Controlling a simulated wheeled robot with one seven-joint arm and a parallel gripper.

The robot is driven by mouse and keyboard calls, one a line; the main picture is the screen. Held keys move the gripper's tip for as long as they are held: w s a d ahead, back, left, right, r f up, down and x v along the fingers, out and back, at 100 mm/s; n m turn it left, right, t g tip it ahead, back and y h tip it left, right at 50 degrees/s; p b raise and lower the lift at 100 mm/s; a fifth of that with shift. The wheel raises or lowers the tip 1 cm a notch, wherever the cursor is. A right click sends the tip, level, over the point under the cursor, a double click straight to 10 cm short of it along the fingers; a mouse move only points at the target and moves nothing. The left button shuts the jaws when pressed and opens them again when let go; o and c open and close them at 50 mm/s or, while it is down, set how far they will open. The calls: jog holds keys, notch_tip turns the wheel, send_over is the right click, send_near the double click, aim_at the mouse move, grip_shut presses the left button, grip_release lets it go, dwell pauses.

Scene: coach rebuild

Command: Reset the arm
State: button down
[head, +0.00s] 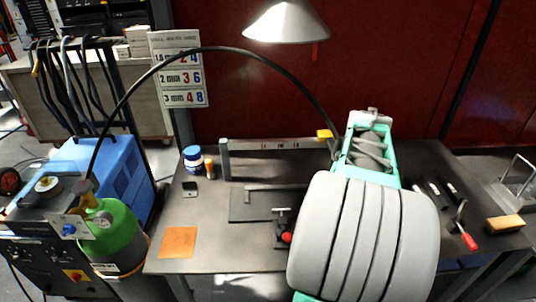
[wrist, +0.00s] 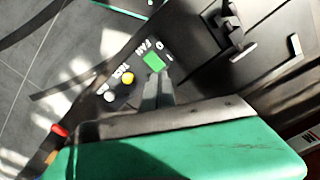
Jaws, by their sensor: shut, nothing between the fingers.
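My gripper (wrist: 158,84) shows in the wrist view, its two dark grey fingers shut and empty. The fingertips are at the edge of a green square button (wrist: 154,62) on a dark panel; I cannot tell whether they touch it. A yellow round button (wrist: 127,78) and a white round button (wrist: 108,96) sit on the same panel, with white lettering beside them. My own arm, with a large grey ribbed part and green links, covers the right of the bench in the head view. It hides my gripper there.
A dark workbench (head: 226,262) holds an orange cloth (head: 178,242), a blue-and-white tub (head: 193,158), a red-handled clamp (head: 463,230) and a brush (head: 505,223). A lamp (head: 287,22) hangs above. A blue machine (head: 118,172) and green cylinder (head: 113,235) stand left.

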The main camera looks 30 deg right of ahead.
jog(key=w+a+n+t, duration=0.1)
jog(key=a+n, duration=0.3)
jog(key=a, duration=0.6)
jog(key=w+a+n+t, duration=0.1)
jog(key=w+a+n, duration=0.2)
jog(key=a, duration=0.8)
jog(key=w+a+n+t, duration=0.1)
jog(key=a+n, duration=0.4)
jog(key=a, duration=0.5)
jog(key=shift+w+a+t, duration=0.25)
jog(key=shift+w+t, duration=0.05)
jog(key=shift+w, duration=0.5)
jog(key=shift+r, duration=0.1)
